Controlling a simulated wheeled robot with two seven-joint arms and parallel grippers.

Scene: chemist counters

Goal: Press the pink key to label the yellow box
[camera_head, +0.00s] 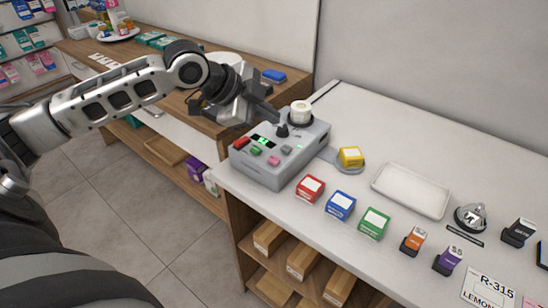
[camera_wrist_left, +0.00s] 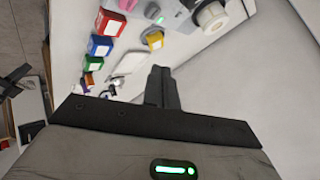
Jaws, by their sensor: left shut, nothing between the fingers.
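The grey label machine (camera_head: 265,175) stands on the white counter with several coloured keys on its sloped top. The pink key (camera_head: 273,161) is on its front part, near a green key (camera_head: 255,150) and a red key (camera_head: 241,142). The yellow box (camera_head: 350,156) sits on a round grey plate right of the machine; it also shows in the left wrist view (camera_wrist_left: 153,40). My left gripper (camera_head: 283,131) is shut and empty, its tip over the back part of the machine, behind the pink key. I cannot tell whether it touches. My right gripper is not in view.
Red (camera_head: 310,188), blue (camera_head: 341,205) and green (camera_head: 374,223) boxes stand along the counter's front. A white label roll (camera_head: 301,112) rises at the machine's back. An empty white tray (camera_head: 411,190) and a bell (camera_head: 470,217) are to the right.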

